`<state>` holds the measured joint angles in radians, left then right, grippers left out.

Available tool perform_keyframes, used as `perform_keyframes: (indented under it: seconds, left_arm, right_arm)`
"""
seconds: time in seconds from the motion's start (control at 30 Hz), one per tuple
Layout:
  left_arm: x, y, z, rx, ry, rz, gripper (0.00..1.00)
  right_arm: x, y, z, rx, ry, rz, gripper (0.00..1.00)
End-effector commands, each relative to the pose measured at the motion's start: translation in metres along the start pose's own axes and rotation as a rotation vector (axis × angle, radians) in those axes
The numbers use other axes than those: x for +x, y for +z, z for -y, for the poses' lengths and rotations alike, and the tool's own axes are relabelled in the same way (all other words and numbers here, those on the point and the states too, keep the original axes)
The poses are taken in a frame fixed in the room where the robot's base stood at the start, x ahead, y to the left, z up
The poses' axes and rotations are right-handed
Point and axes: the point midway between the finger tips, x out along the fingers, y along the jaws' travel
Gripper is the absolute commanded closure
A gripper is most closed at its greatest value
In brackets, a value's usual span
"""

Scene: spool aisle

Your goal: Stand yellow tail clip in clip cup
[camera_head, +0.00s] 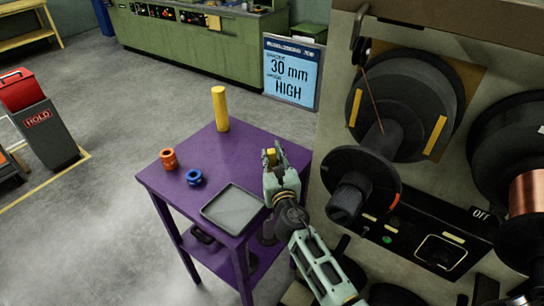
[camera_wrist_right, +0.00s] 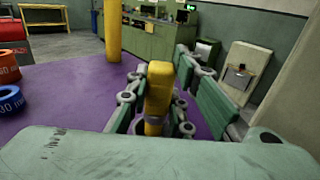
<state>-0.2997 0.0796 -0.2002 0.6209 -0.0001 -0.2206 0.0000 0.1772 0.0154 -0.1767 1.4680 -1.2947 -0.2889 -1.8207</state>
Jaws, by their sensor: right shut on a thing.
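My right gripper (camera_head: 272,160) is over the right side of the purple table. It is shut on the yellow tail clip (camera_head: 271,154), which shows only in part between the fingers. In the right wrist view the clip (camera_wrist_right: 158,92) stands roughly upright between the green pads of the gripper (camera_wrist_right: 160,95). Its lower end is partly hidden by the gripper body, and I cannot tell whether it touches anything below. My left gripper is not in view.
The purple table (camera_head: 204,146) carries a tall yellow cylinder (camera_head: 220,108), an orange ring-like piece (camera_head: 169,159), a blue one (camera_head: 194,178) and a grey tray (camera_head: 232,209). The spool machine (camera_head: 408,105) stands close on the right. Open floor lies to the left.

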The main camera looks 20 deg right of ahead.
Motion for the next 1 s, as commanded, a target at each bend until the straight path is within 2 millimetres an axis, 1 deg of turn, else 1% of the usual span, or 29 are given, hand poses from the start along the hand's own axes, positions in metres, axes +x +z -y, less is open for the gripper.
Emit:
perform_keyframes:
  seconds: [0.07,0.1,0.33,0.6,0.73,0.87,1.0]
  left_arm:
    - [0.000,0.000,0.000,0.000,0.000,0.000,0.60]
    - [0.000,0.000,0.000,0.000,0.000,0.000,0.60]
    - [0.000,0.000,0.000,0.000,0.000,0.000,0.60]
    - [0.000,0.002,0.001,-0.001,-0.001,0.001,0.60]
    - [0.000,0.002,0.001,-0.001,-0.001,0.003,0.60]
    - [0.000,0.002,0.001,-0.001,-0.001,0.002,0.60]
    - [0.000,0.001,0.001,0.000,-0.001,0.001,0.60]
  right_arm:
    - [0.000,0.001,0.000,0.000,0.000,0.001,1.00]
    - [0.000,0.001,0.000,0.000,0.000,0.001,0.78]
    - [0.000,0.001,0.000,0.000,0.000,0.001,0.58]
    - [0.000,0.000,0.000,-0.001,0.000,-0.001,0.58]
    - [-0.007,-0.001,0.000,-0.002,0.000,-0.001,0.58]
    - [-0.028,-0.002,0.001,-0.001,0.000,-0.002,0.58]
    - [-0.059,-0.001,0.000,-0.001,0.001,-0.002,0.58]
